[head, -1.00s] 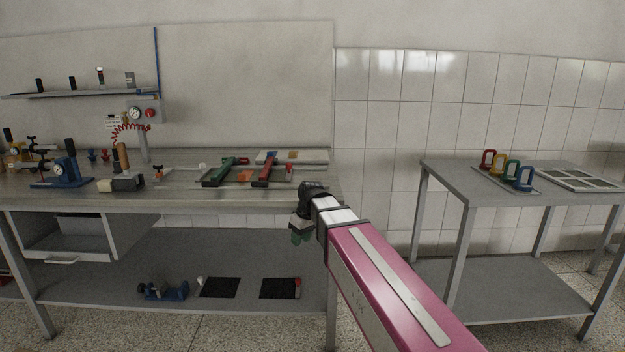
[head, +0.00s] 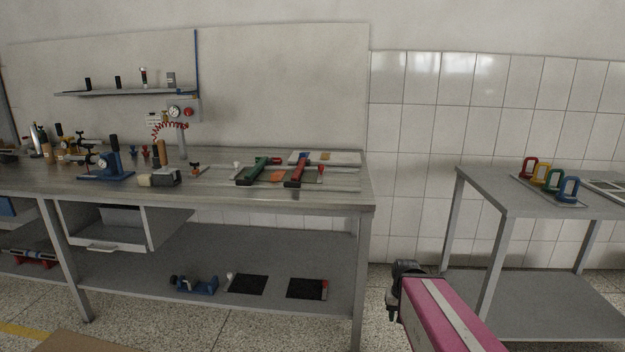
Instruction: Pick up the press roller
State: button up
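I cannot tell for sure which thing is the press roller. One candidate is a short dark cylinder with a cream end (head: 160,177), lying near the front edge of the workbench (head: 215,197). Another is a red roller-like piece (head: 33,258) on the lower shelf at the far left. My gripper (head: 392,306) is a small dark shape at the end of my pink arm, low and right of the bench, apart from both. Its fingers are too small to read.
Green (head: 258,170) and red (head: 297,172) bar tools lie on the bench's right half. A blue dial press (head: 106,167) stands left. A drawer (head: 104,232) hangs below. A second table (head: 490,192) at right holds coloured handles (head: 550,180). Floor between tables is clear.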

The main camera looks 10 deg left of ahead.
aim_at(165, 170)
jog(key=u, duration=1.6)
